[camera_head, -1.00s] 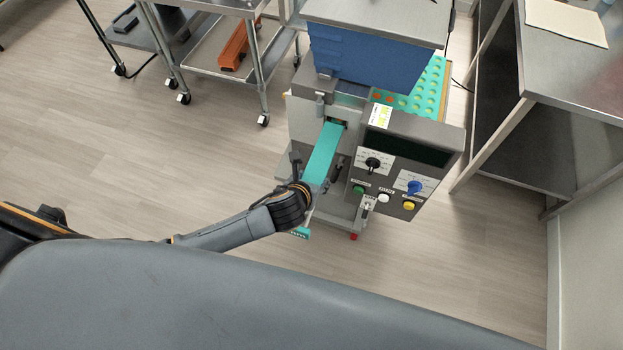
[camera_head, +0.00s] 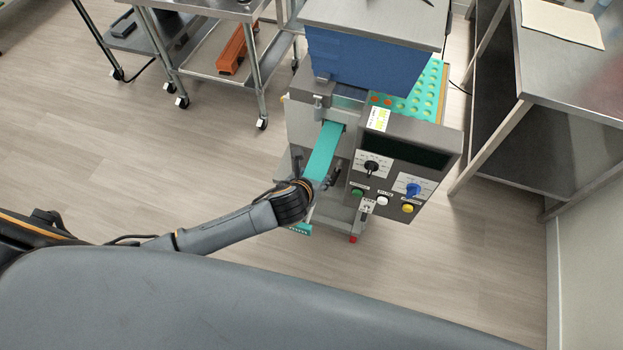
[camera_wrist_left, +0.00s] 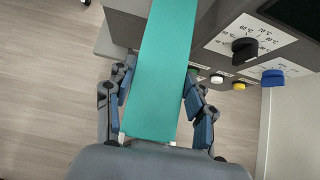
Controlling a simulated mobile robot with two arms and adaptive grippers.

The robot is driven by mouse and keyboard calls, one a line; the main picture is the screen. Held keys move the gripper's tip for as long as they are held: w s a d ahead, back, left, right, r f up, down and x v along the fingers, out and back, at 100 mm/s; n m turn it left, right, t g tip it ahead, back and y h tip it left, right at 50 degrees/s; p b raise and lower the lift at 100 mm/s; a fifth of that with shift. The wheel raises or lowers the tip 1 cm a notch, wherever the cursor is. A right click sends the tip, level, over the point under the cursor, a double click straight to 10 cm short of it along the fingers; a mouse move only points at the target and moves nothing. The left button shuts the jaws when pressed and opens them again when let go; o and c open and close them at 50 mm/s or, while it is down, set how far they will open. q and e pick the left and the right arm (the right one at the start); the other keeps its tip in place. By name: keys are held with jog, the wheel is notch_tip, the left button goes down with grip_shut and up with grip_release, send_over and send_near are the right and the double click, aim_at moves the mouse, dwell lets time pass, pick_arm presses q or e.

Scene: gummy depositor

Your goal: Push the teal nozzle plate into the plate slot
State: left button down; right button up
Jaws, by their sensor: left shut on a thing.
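The teal nozzle plate (camera_head: 323,152) is a long flat strip. In the head view its far end is inside the plate slot (camera_head: 337,124) under the blue hopper, and the rest sticks out toward me. My left gripper (camera_head: 313,186) is shut on the plate near its outer part. In the left wrist view the plate (camera_wrist_left: 166,70) runs up the middle, with the left gripper's fingers (camera_wrist_left: 158,92) along its two sides. How deep the plate sits in the slot is hidden. My right gripper is not in view.
The control panel (camera_head: 395,165) with knobs and buttons is just right of the plate. A tray of teal moulds (camera_head: 428,95) lies behind it. A steel cart (camera_head: 210,55) stands at the left and a steel table (camera_head: 570,80) at the right. The floor at the left is clear.

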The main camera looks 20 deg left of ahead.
aim_at(332, 130)
pick_arm(q)
jog(key=shift+w+d, duration=0.1)
jog(key=shift+w, duration=3.3)
jog(key=shift+w+d+b, duration=0.15)
jog(key=shift+w+b, duration=0.75)
jog(key=shift+w, duration=2.05)
jog(key=shift+w+b, duration=0.8)
jog(key=shift+w, duration=1.1)
jog(key=shift+s, duration=0.1)
